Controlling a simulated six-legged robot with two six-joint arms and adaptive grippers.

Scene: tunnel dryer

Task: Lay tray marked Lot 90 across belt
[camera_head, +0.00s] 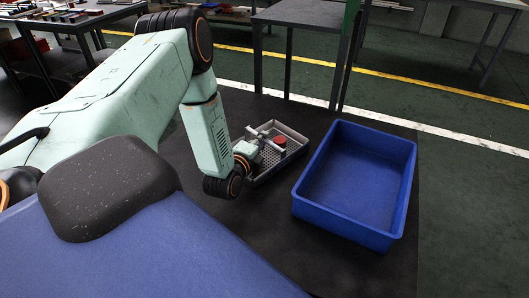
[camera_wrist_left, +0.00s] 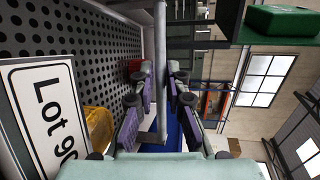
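The tray (camera_head: 292,158) is grey with a perforated floor and sits on the black surface left of the blue crate. Its white label reads "Lot 90" (camera_wrist_left: 48,112) at the lower left of the left wrist view; the label's end is cut off. A red round piece (camera_head: 280,140) lies in the tray, and a yellow-orange piece (camera_wrist_left: 99,127) shows beside the label. My left gripper (camera_head: 270,138) is at the tray, fingers on both sides of a grey bar that looks like its rim. In the left wrist view the fingertips (camera_wrist_left: 161,82) close on this bar. My right gripper is out of view.
A blue crate (camera_head: 404,200), empty, stands close to the tray on its right. Dark table legs (camera_head: 338,70) stand just behind them. The black surface in front of the crate is clear. Yellow and white floor lines run behind.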

